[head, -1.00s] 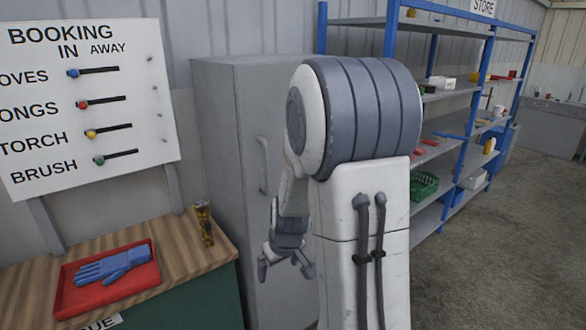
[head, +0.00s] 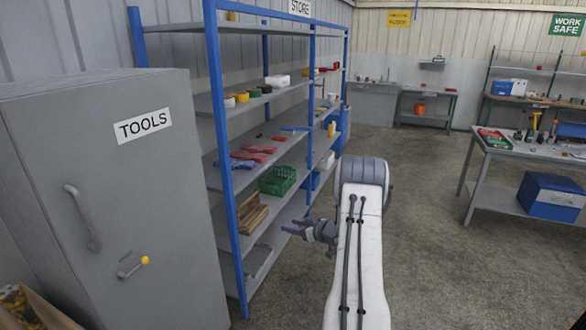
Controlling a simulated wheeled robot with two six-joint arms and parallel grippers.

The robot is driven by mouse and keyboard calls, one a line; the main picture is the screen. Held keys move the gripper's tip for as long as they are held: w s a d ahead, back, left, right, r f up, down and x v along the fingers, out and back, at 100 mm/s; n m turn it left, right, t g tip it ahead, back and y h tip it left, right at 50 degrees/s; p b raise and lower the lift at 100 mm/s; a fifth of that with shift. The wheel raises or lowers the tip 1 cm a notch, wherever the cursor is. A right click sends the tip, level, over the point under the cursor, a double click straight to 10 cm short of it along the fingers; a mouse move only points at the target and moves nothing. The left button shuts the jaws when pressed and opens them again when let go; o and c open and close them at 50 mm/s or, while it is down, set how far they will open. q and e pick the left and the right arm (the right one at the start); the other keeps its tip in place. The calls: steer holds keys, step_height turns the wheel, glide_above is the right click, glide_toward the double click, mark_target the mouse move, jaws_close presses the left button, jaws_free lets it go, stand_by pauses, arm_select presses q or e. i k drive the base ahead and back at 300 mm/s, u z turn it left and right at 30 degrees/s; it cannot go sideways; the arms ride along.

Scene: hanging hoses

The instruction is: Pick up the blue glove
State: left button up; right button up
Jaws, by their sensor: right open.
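The blue glove on the red tray is out of the head view now. My right gripper (head: 290,227) is in front of the blue shelving's lower levels, its fingers apart and pointing left, with nothing between them. On a middle shelf lie flat red items (head: 258,149) and a small flat bluish item (head: 242,164); I cannot tell whether these are gloves. My left gripper is not in view.
A grey cabinet (head: 110,215) marked TOOLS stands at left. The blue-framed shelving (head: 225,165) holds a green crate (head: 277,181) and other goods. A workbench (head: 540,149) stands at right. The concrete floor between is clear.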

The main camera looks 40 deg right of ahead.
mark_target(236, 164)
steer(key=z, duration=0.65)
steer(key=i, duration=0.65)
steer(key=z, duration=0.1)
